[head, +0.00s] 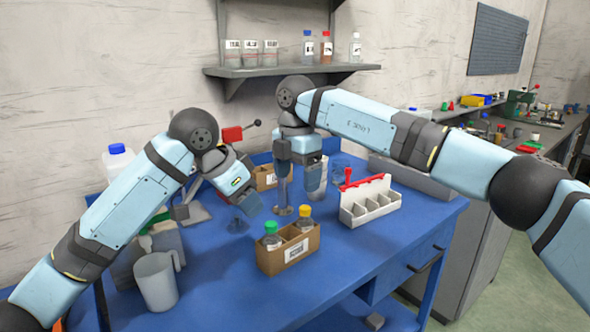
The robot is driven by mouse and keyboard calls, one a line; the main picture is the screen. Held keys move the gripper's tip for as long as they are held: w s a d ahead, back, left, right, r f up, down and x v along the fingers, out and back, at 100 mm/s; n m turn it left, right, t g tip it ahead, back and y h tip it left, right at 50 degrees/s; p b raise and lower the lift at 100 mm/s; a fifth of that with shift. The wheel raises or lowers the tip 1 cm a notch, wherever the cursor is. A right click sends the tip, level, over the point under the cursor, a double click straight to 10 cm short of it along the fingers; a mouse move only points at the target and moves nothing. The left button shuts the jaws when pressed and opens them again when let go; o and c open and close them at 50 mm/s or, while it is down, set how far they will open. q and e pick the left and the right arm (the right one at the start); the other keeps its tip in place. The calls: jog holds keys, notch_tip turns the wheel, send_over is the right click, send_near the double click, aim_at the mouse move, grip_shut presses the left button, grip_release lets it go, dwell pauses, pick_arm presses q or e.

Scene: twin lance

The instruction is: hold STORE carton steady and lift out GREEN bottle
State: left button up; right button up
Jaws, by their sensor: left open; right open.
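A brown cardboard carton (274,264) with a white label stands near the front of the blue table. The label is too small to read. A green-capped bottle (271,238) stands in its left part and a yellow-capped bottle (304,216) in its right part. My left gripper (245,204) is open, behind and left of the carton, apart from it. My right gripper (299,186) is open, pointing down behind and above the carton, apart from both bottles. A second brown carton (264,176) is partly hidden behind my grippers; its label cannot be read.
A white divided carrier (378,206) with a red handle stands right of the carton. A grey pitcher (156,283) stands at the left front. Clear glassware (283,210) stands close under my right gripper. The table's front right is clear.

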aim_at(267, 224)
notch_tip(267, 224, down, 13)
jog(key=shift+r, duration=0.1)
dwell(0.3)
jog(key=c, duration=1)
pick_arm(q)
jog(key=shift+o, duration=1.4)
jog(key=shift+d+r, duration=0.1)
jog(key=shift+m+g+y, duration=0.3)
jog(key=shift+m+g, duration=0.4)
jog(key=shift+m, duration=0.2)
jog(key=x, duration=0.3)
jog(key=w+x, duration=0.1)
jog(key=x, duration=0.5)
jog(key=shift+w+d+r, duration=0.2)
jog(key=shift+w+d, duration=0.05)
